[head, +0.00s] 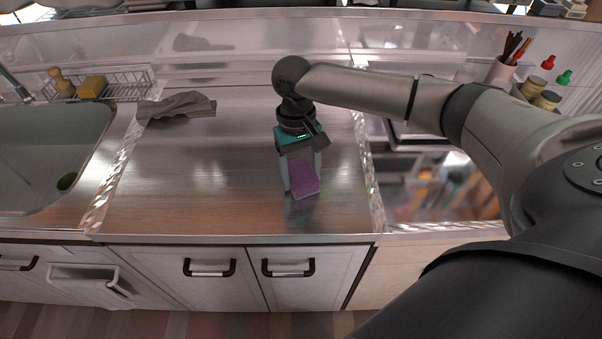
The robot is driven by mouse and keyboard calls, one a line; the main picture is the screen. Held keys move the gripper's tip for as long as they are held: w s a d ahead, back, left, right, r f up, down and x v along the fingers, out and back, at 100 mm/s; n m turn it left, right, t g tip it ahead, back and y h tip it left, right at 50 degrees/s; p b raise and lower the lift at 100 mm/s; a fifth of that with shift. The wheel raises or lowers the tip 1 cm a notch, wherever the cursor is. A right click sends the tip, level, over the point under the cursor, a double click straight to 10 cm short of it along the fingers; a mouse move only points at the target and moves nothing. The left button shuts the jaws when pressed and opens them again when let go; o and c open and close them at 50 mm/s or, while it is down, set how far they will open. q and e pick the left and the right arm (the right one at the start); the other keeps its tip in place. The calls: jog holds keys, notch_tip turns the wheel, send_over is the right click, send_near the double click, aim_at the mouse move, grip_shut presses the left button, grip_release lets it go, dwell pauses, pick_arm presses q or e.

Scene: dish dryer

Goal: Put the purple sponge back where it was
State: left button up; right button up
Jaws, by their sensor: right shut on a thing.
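The purple sponge (303,177) is a small block with a purple face and a paler edge, over the front part of the steel counter. My right gripper (300,172) reaches in from the right, points down and is shut on the sponge, with a finger at each side of it. I cannot tell whether the sponge touches the counter. My left gripper is not in view.
A sink (45,150) is at the left. Behind it a wire rack (125,82) holds a yellow sponge (91,87) and a brush (61,82). A grey cloth (177,106) lies at the counter's back left. The steel counter (190,180) is otherwise clear left of my gripper.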

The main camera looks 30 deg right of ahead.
aim_at(297, 167)
jog(key=o, duration=0.9)
jog(key=shift+f, duration=0.1)
jog(key=shift+o, duration=1.3)
pick_arm(q)
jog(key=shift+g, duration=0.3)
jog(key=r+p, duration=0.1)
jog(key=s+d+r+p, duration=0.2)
jog(key=p, duration=0.1)
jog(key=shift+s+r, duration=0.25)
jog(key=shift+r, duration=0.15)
pick_arm(e)
notch_tip(297, 167, up, 12)
jog(key=w, duration=0.1)
jog(key=shift+w, duration=0.4)
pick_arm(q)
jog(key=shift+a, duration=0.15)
pick_arm(e)
jog(key=shift+d, duration=0.1)
